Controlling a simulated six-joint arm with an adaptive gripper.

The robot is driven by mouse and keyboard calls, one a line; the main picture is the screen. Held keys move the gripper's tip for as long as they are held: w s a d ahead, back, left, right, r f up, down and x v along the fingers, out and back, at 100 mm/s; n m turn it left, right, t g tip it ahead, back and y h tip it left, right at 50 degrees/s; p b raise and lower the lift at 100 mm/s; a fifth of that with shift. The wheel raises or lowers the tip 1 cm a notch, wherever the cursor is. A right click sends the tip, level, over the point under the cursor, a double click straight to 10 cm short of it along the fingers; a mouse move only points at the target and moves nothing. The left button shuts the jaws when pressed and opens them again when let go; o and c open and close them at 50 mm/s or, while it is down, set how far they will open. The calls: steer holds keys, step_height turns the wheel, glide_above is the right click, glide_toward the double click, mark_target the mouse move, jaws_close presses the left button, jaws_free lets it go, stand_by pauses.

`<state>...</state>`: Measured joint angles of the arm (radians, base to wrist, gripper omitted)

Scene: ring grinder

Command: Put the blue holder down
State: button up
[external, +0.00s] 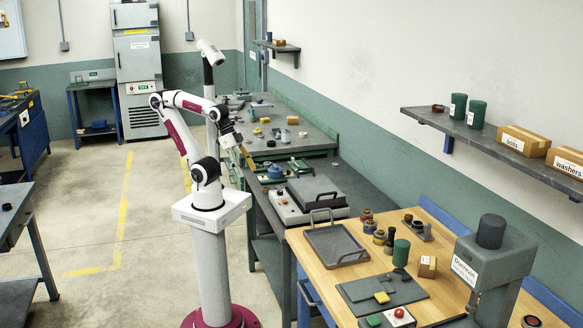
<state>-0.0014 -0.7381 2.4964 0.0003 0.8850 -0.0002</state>
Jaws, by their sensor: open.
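A small blue object (275,172), which looks like the blue holder, stands on the dark workbench in the middle of the external view. It is too small to make out its details. My gripper (250,164) is just to the left of it and slightly higher in the picture, pointing down. It is open, and I see nothing between its fingers. A gap shows between the gripper and the blue object in the picture; their true distance in depth is hard to tell.
A grey machine with a flat lid (314,190) stands right of the blue object. Small parts crowd the bench behind it. A wooden table (450,249) in front holds a grey tray (336,246), several small parts and a press (492,262).

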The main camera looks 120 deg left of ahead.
steer(key=w+a+f+t, duration=0.2)
steer(key=w, duration=1)
steer(key=w+a+f+t, duration=0.1)
steer(key=w+a+f, duration=0.1)
steer(key=w, duration=1)
steer(key=w+a+f+n+t+y, duration=0.1)
steer(key=w+a+f+t, duration=0.1)
steer(key=w, duration=1.1)
steer(key=shift+a+f+t, duration=0.3)
steer(key=shift+a+f, duration=0.1)
steer(key=shift+a, duration=0.05)
steer(key=t, duration=0.2)
glide_toward(370, 227)
steer(key=s+a+r, duration=0.2)
steer(key=s, duration=0.1)
steer(key=shift+w+a+f+y, duration=0.15)
steer(key=shift+w+y, duration=0.1)
steer(key=shift+y, duration=0.05)
steer(key=shift+w, duration=0.1)
steer(key=shift+w+f, duration=0.15)
steer(key=shift+w, duration=0.05)
steer(key=shift+x, duration=2.65)
steer(key=shift+w, duration=0.1)
